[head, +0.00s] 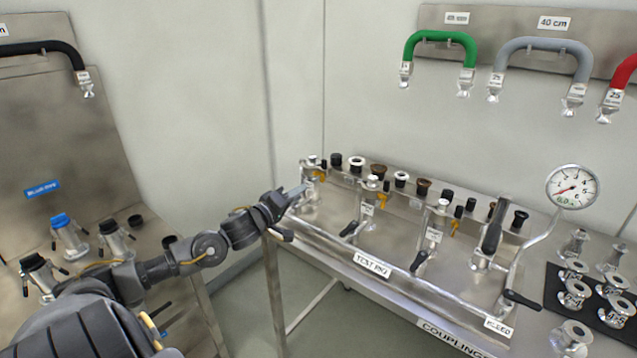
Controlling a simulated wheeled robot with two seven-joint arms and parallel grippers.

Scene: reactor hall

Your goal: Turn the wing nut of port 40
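The test rig (385,225) is a steel bench with a row of upright steel ports. The leftmost port (308,188) has a small label, too small to read. An orange-yellow piece (320,175), perhaps its wing nut, shows at its upper right side. Two more ports, one labelled in the middle (367,208) and one further right (434,236), carry similar pieces. I cannot read which is port 40. My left gripper (291,212) is just left of the leftmost port, its fingers apart, with nothing visible between them. Contact cannot be told. My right gripper is out of view.
Black lever handles (420,261) stick out along the rig's front. A pressure gauge (573,187) stands at right. Black and brown caps (379,170) line the back. Colored hoses (440,38) hang on the wall. Another bench with capped fittings (68,236) is at left; a floor gap lies between.

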